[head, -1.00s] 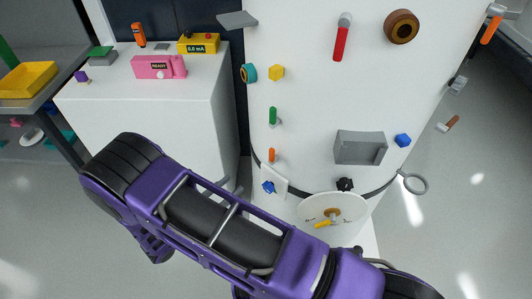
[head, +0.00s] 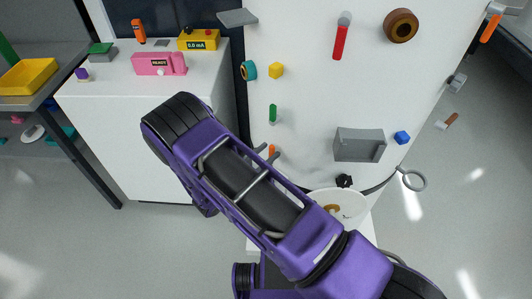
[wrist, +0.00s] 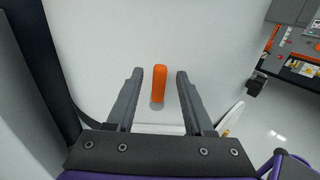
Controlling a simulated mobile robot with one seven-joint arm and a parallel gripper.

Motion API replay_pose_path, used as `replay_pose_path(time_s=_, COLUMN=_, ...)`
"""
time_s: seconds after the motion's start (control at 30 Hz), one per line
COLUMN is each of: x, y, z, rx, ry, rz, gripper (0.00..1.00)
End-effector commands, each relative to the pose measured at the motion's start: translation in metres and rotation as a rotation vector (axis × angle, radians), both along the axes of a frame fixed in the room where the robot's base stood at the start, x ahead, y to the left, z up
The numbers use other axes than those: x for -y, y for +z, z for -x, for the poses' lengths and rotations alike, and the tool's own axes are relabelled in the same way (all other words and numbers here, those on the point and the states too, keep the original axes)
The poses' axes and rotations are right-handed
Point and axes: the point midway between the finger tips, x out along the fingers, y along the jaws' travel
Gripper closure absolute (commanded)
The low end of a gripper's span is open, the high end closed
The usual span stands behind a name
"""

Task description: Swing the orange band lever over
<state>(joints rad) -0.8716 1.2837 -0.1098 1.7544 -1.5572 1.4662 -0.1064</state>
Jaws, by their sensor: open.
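My gripper (wrist: 159,73) is open, with one grey finger on each side of the lever and a visible gap on both sides. I cannot tell how deep the lever sits between the fingers.
A grey box bracket (head: 360,146), a green handle (head: 273,114) and a blue knob (head: 402,138) stick out of the tank nearby. A white cabinet (head: 150,120) stands to the left.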

Motion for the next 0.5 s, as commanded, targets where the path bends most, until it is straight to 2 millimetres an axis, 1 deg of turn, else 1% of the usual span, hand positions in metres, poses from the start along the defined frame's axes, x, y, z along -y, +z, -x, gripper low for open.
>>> replay_pose_path(time_s=0.13, x=-0.0001, y=0.0000, z=0.0000, rx=0.000, ry=0.000, rz=0.000, gripper=0.47)
replay_pose_path(time_s=0.17, x=-0.0003, y=0.0000, z=0.0000, rx=0.000, ry=0.000, rz=0.000, gripper=0.49)
replay_pose_path(time_s=0.2, x=-0.0003, y=0.0000, z=0.0000, rx=0.000, ry=0.000, rz=0.000, gripper=0.56)
replay_pose_path(time_s=0.27, x=-0.0003, y=0.0000, z=0.0001, rx=0.000, ry=0.000, rz=0.000, gripper=0.67)
replay_pose_path(time_s=0.3, x=-0.0003, y=0.0000, z=0.0001, rx=0.001, ry=0.000, rz=-0.001, gripper=0.74)
replay_pose_path(time_s=0.43, x=-0.0004, y=0.0001, z=0.0002, rx=0.001, ry=0.000, rz=-0.001, gripper=0.98)
replay_pose_path(time_s=0.47, x=-0.0005, y=0.0001, z=0.0002, rx=0.001, ry=0.000, rz=-0.001, gripper=1.00)
replay_pose_path(time_s=0.5, x=-0.0005, y=0.0001, z=0.0002, rx=0.001, ry=0.000, rz=-0.001, gripper=1.00)
